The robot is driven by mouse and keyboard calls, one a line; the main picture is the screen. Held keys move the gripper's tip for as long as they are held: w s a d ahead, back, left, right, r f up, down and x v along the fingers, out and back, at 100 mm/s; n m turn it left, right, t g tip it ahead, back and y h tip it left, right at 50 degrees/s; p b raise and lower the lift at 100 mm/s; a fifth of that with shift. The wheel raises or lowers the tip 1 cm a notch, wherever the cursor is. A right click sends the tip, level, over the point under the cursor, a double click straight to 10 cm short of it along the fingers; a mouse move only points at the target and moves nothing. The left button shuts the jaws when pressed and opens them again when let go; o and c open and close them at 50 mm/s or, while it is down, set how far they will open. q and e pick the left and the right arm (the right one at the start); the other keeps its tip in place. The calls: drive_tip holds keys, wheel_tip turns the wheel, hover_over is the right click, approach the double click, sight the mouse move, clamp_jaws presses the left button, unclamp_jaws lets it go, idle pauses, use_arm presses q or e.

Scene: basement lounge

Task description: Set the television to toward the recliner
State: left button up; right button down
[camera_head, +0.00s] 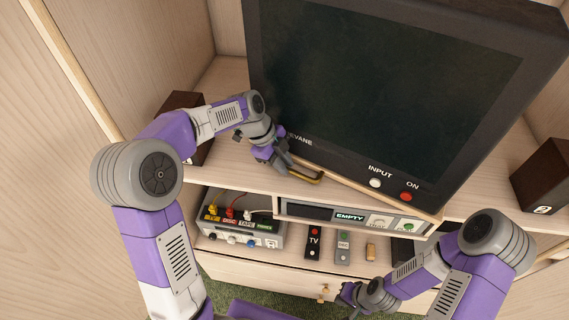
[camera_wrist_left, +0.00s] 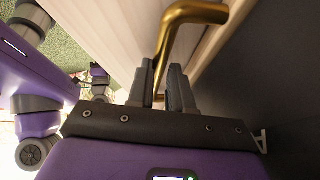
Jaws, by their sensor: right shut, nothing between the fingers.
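The television (camera_head: 390,85) is a large dark box set with a blank screen. It stands on the cabinet top, turned at an angle, with INPUT and ON buttons at its lower right. A brass handle (camera_head: 309,180) juts out below its front edge; it also shows in the left wrist view (camera_wrist_left: 190,12). My left gripper (camera_head: 292,169) is at this handle, its fingers (camera_wrist_left: 162,75) close together on either side of the brass bar. My right gripper (camera_head: 348,294) is shut and empty, low in front of the cabinet. No recliner is in view.
Dark speakers stand left (camera_head: 185,103) and right (camera_head: 543,178) of the television. The shelf below holds a grey switch box (camera_head: 240,236) with cables, a unit marked EMPTY (camera_head: 349,216) and two remotes (camera_head: 314,243). A drawer (camera_head: 270,278) with a small knob is underneath.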

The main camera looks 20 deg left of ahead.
use_arm(q)
drive_tip(key=o, duration=0.4)
drive_tip(key=shift+w+a, duration=0.15)
drive_tip(key=shift+a, duration=0.05)
drive_tip(key=v, duration=0.7)
drive_tip(key=shift+r, duration=0.35)
